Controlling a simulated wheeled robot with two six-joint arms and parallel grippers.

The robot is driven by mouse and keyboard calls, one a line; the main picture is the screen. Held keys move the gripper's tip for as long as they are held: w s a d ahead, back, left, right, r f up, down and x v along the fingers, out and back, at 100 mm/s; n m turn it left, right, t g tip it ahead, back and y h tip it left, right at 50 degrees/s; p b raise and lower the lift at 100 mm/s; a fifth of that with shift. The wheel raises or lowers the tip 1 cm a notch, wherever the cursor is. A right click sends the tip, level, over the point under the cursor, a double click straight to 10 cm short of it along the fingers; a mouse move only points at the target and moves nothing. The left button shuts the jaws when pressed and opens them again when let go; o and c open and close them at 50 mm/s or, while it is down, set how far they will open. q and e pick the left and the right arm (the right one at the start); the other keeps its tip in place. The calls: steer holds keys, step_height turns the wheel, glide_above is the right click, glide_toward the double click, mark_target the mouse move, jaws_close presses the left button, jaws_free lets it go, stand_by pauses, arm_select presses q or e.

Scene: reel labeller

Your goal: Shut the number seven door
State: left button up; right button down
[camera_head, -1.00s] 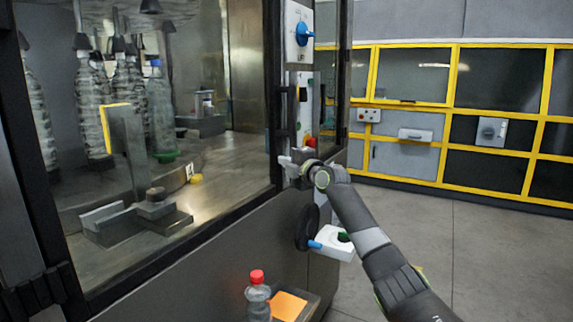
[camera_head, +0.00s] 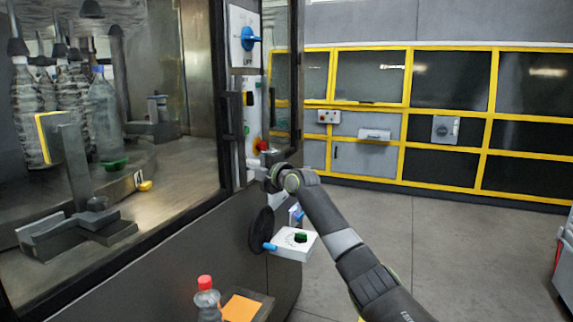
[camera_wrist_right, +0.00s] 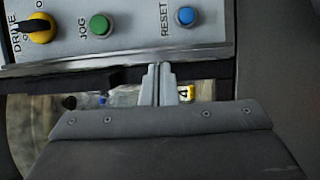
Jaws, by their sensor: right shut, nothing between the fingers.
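A glass door in a black frame (camera_head: 222,158) fills the left of the head view, with a dark upright handle (camera_head: 230,115) on its right edge. I see no number on the door and cannot tell whether it is fully shut. My right gripper (camera_head: 257,168) is just right of the door's edge, by the control post, below the red knob (camera_head: 263,146). In the right wrist view, the gripper's fingers (camera_wrist_right: 160,68) are together and empty, below a panel with DRIVE, JOG and RESET controls (camera_wrist_right: 130,45). Whether the fingertips touch anything is unclear. My left gripper is out of view.
A white box with a green button (camera_head: 297,246) and a black handwheel (camera_head: 262,230) stick out below my right wrist. A red-capped bottle (camera_head: 207,300) stands low in front. Yellow-framed cabinets (camera_head: 400,125) line the back. The floor (camera_head: 440,240) on the right is open.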

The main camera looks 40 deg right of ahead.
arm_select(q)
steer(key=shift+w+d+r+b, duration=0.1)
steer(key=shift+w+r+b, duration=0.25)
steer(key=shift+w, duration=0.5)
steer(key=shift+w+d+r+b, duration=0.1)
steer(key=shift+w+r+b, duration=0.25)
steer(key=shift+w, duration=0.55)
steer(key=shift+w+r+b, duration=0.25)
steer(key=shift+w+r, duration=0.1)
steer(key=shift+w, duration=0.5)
arm_select(e)
steer(key=s+d, duration=0.1)
steer(key=d, duration=0.6)
steer(key=shift+s+d+f, duration=0.25)
steer(key=shift+s, duration=0.1)
steer(key=shift+a+f, duration=0.1)
